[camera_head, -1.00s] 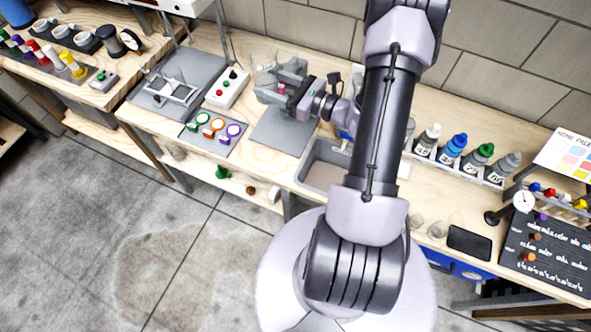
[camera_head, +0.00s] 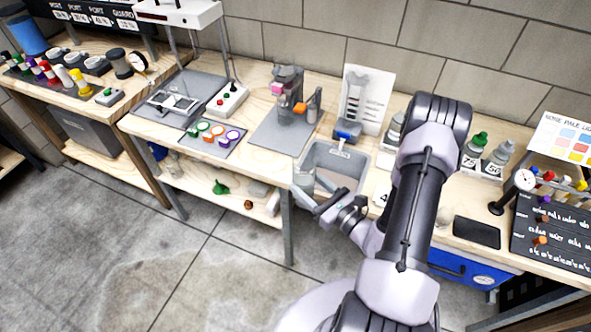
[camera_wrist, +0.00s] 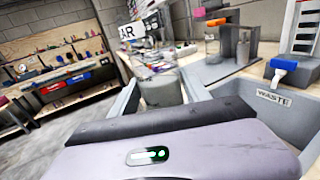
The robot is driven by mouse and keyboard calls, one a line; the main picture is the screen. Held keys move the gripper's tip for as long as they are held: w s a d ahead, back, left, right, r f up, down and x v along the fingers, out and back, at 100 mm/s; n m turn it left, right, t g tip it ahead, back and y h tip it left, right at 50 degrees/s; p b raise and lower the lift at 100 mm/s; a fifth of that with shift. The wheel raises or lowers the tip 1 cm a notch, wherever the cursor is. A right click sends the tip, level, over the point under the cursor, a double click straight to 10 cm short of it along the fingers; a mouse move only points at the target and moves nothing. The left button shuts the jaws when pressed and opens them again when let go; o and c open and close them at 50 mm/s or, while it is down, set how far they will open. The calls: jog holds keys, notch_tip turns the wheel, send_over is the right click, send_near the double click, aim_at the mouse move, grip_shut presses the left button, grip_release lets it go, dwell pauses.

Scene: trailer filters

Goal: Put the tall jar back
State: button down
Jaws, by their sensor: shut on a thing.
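The tall jar (camera_wrist: 163,88) is clear and stands between my gripper's two fingers in the wrist view, with greyish contents low inside. My gripper (camera_head: 308,190) is shut on it. In the head view the jar (camera_head: 304,177) is small and partly hidden by the fingers, at the front left corner of the sink. A label ending in "AR" (camera_wrist: 132,31) shows behind the jar in the wrist view. I cannot tell what it is fixed to.
The sink (camera_head: 345,160), marked "WASTE" in the wrist view, lies beside my gripper. A stand with an orange part (camera_head: 290,95) is on a grey mat (camera_head: 268,128) behind and left. Coloured round pieces (camera_head: 213,132) sit on another mat. The floor in front is clear.

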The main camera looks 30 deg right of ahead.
jog(key=w+d+b, duration=0.1)
jog(key=w, duration=0.3)
jog(key=w+d+f, duration=0.1)
jog(key=w, duration=0.4)
jog(key=w+d+b, duration=0.1)
jog(key=w, duration=0.4)
jog(key=shift+w+f+b, duration=0.15)
jog(key=shift+f+b, duration=0.15)
notch_tip(320, 180, down, 4)
jog(key=shift+r+b, duration=0.25)
jog(key=shift+b, duration=0.7)
jog(key=shift+r, duration=0.15)
jog(key=c, duration=0.5)
grip_release()
